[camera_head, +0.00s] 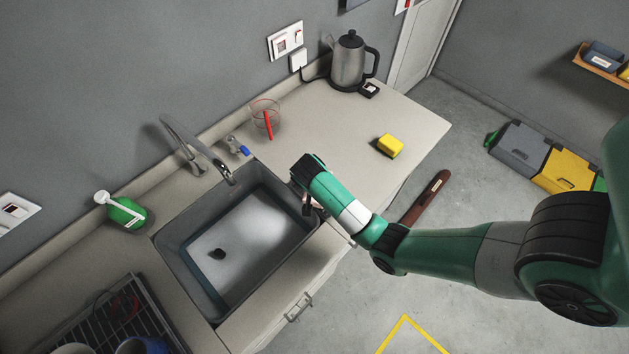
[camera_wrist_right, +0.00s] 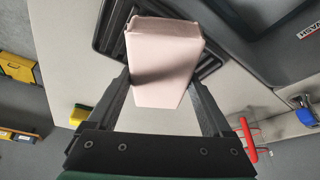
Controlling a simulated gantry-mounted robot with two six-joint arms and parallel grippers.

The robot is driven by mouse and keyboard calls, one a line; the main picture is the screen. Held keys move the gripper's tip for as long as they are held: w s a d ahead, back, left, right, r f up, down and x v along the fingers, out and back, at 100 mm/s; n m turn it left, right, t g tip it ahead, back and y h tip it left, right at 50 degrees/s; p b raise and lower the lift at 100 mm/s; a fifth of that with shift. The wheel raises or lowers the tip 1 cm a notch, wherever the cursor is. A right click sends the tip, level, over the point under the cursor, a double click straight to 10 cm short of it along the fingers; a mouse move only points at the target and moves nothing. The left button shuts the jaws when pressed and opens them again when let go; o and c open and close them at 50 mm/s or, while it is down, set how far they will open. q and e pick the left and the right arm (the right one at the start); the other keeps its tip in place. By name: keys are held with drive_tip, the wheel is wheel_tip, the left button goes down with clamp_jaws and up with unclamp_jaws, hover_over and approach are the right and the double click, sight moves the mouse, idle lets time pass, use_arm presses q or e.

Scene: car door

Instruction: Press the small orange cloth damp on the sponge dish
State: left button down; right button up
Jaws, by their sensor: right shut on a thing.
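My right gripper (camera_wrist_right: 160,84) is shut on a pale pink, block-shaped thing (camera_wrist_right: 165,50), with one finger on each side. In the head view my right gripper (camera_head: 311,204) is near the sink's right rim, mostly hidden by my own arm, and a bit of pink shows there. No clearly orange cloth shows; I cannot tell whether the pink thing is the folded cloth. A dark ridged tray (camera_wrist_right: 110,28), possibly the sponge dish, lies behind the pink thing in the right wrist view. I cannot tell whether they touch. My left gripper is not in view.
The sink (camera_head: 253,229) lies left of my right gripper. A green bottle (camera_head: 128,213) and a dish rack (camera_head: 112,325) are at left.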

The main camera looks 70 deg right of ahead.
drive_tip(key=shift+f, duration=0.9)
idle(2.1)
drive_tip(key=shift+a+r, duration=0.1)
idle(4.0)
